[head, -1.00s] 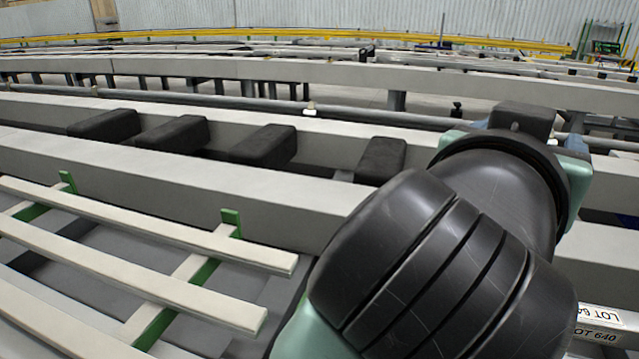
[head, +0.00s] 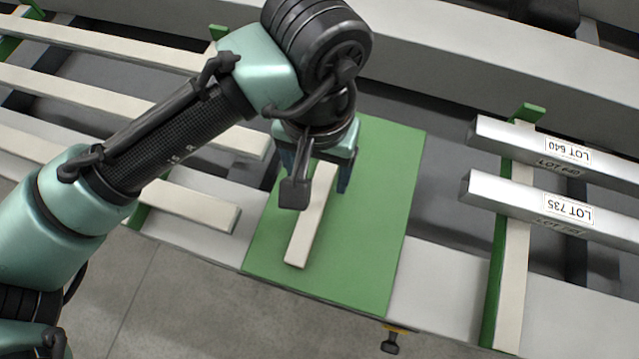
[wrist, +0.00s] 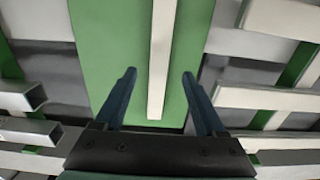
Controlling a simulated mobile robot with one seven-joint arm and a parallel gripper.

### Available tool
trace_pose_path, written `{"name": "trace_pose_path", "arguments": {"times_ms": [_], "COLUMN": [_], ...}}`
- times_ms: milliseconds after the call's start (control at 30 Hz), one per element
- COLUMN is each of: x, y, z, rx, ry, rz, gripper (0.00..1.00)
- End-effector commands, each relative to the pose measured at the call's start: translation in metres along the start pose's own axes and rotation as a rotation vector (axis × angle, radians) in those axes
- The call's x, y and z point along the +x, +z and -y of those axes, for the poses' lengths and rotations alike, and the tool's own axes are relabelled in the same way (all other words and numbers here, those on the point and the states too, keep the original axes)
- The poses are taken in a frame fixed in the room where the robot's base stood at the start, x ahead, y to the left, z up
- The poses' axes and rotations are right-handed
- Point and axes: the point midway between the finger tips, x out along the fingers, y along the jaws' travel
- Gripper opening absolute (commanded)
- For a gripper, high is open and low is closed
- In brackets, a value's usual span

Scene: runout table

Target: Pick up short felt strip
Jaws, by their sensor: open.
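The short felt strip (head: 308,232) is a pale off-white bar lying on a green board (head: 385,200). My gripper (head: 318,187) is over the strip's upper part in the head view and hides some of it. In the wrist view, the strip (wrist: 160,60) runs lengthwise down the middle, between the two spread blue fingers (wrist: 159,75) of my gripper. Green surface shows between the strip and each finger. The jaws are open and hold nothing. I cannot tell exactly how high the fingertips are above the board.
Long pale slats (head: 85,90) lie on the left, with ends close to the green board. Two metal bars labelled LOT 640 (head: 500,137) and LOT 735 (head: 500,194) lie on the right. A grey beam (head: 430,60) runs behind. Bare floor (head: 200,300) is in front.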

Motion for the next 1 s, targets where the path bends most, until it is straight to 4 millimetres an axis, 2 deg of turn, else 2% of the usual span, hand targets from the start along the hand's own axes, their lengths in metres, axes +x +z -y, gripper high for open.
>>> {"name": "trace_pose_path", "arguments": {"times_ms": [167, 433, 533, 767, 1000], "x": [0.013, 0.052, 0.058, 0.058, 0.058], "y": [0.0, 0.001, 0.001, 0.001, 0.001], "z": [0.0, -0.001, -0.001, -0.002, -0.002], "rx": [0.0, 0.0, 0.001, 0.001, 0.001], "ry": [0.0, 0.0, 0.001, 0.001, 0.001], "rz": [0.0, -0.001, -0.002, -0.003, -0.003], "gripper": [0.72, 0.72, 0.72, 0.72, 0.29]}}
